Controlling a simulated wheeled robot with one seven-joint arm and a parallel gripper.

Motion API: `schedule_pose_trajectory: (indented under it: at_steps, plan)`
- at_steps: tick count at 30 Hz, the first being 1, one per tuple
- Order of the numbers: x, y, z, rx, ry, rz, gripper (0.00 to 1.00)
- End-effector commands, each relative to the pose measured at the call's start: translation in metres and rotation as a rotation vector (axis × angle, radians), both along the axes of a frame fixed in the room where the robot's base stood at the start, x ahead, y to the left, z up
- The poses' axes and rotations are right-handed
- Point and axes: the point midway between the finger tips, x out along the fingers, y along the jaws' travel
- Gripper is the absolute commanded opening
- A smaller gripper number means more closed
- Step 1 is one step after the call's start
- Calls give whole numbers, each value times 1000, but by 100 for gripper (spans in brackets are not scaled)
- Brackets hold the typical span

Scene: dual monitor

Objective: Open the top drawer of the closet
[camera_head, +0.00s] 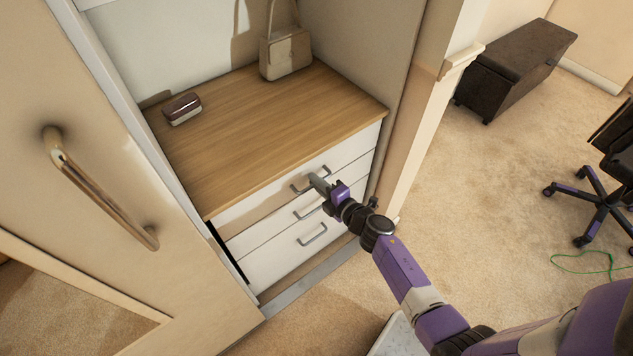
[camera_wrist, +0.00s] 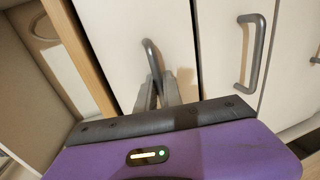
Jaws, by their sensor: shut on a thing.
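The closet's drawer unit has white fronts under a wooden top (camera_head: 265,125). The top drawer (camera_head: 250,207) has a grey bar handle (camera_head: 298,189) and looks closed. My gripper (camera_head: 318,183) is at this handle, with its fingers shut on it. In the wrist view the top drawer's handle (camera_wrist: 152,58) runs down between my gripper's fingertips (camera_wrist: 158,88). The fingers hide part of the handle. The second drawer's handle (camera_head: 309,210) is just below, and it also shows to the right in the wrist view (camera_wrist: 250,55).
The bottom drawer has its own handle (camera_head: 312,234). A handbag (camera_head: 286,54) and a small dark red case (camera_head: 183,108) stand on the wooden top. A closet door with a long handle (camera_head: 100,190) is at the left.

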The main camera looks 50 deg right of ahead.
Motion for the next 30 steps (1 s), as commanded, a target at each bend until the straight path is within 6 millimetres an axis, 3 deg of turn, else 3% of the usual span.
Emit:
schedule_pose_trajectory:
  at_steps: [5,11,30]
  plan:
    - [-15,4,-2,1,3,1,0]
    - [-52,13,-3,1,5,2,0]
    - [-219,53,-4,2,5,0,0]
